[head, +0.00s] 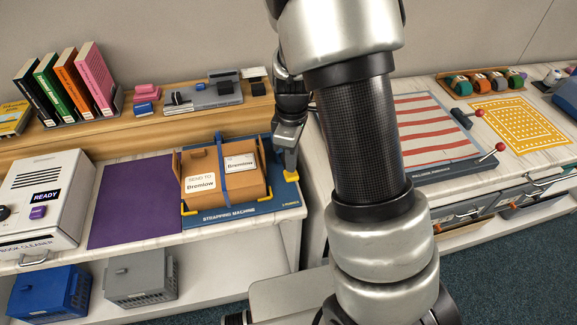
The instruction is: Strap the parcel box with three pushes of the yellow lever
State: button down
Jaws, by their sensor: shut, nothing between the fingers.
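The brown parcel box (207,197) sits on the blue strapping machine (250,214) on the counter, left of my arm. White labels are on it, one reading "SEND TO Bromlow". A blue strap (222,165) runs over the box's middle. The yellow lever (291,176) is at the machine's right side. My gripper (290,168) points down right at the lever, its fingers shut and empty. The fingertips seem to be at or just above the lever; I cannot tell whether they touch it.
A purple mat (135,203) and a white book cleaner (48,198) reading "READY" lie to the left. Books (70,85) and stationery stand on the wooden shelf (140,125) behind. My arm hides the counter's middle; a striped board (430,130) is right of it.

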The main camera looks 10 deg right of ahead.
jog(key=shift+f+b, duration=2.05)
jog(key=shift+f, duration=0.4)
jog(key=shift+r, duration=0.1)
jog(key=shift+r+p, duration=2.8)
jog(key=shift+r, duration=1.25)
jog(key=shift+r, duration=0.2)
jog(key=s+r+m+t+p, duration=0.1)
jog(key=s+r+m+t, duration=0.1)
jog(key=s+r+m, duration=0.4)
jog(key=s+r+m+t+p, duration=0.1)
jog(key=s+r+m+t, duration=0.2)
jog(key=s+r, duration=0.9)
notch_tip(320, 180, up, 7)
jog(key=m, duration=0.3)
jog(key=shift+s+t, duration=0.2)
jog(key=shift+t, duration=0.1)
